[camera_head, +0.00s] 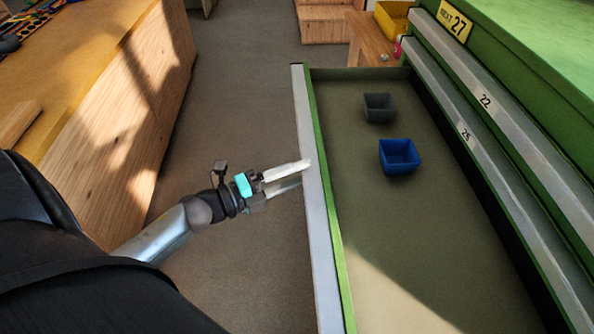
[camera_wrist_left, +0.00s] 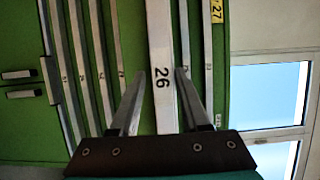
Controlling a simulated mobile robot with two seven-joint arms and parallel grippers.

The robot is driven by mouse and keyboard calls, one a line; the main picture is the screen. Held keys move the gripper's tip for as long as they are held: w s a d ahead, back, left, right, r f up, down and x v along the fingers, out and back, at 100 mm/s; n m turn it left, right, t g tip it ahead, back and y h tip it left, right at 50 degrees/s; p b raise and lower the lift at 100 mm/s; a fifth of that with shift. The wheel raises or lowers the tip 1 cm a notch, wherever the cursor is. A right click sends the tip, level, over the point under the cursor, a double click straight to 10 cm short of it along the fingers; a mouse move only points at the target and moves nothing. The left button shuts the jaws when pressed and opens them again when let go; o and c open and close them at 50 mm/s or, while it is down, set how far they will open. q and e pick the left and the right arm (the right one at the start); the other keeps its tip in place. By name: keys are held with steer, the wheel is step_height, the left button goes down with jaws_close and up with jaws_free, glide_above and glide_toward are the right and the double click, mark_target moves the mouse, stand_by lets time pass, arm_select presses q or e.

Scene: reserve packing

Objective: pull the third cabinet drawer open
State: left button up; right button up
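The green cabinet (camera_head: 520,30) stands on the right. One of its drawers (camera_head: 400,265) is pulled far out, with a pale grey front strip (camera_head: 318,215). In the left wrist view this strip (camera_wrist_left: 160,55) bears the number 26. My left gripper (camera_head: 306,171) is at the strip, one finger over its top edge and the other below. In the left wrist view the fingertips (camera_wrist_left: 161,72) lie close against both edges of the strip, and the gripper looks shut on it. My right gripper is not in view.
A dark grey bin (camera_head: 379,108) and a blue bin (camera_head: 399,156) sit inside the open drawer. Closed drawers labelled 22 (camera_head: 486,100) and 25 (camera_head: 466,134) are above it. A wooden bench (camera_head: 130,110) stands at left. Clear floor (camera_head: 240,90) lies between bench and drawer.

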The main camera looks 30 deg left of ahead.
arm_select(q)
steer(key=shift+o, duration=1.4)
steer(key=shift+f, duration=0.1)
steer(key=b+v, duration=0.2)
steer(key=v, duration=1.3)
steer(key=shift+s+a, duration=0.1)
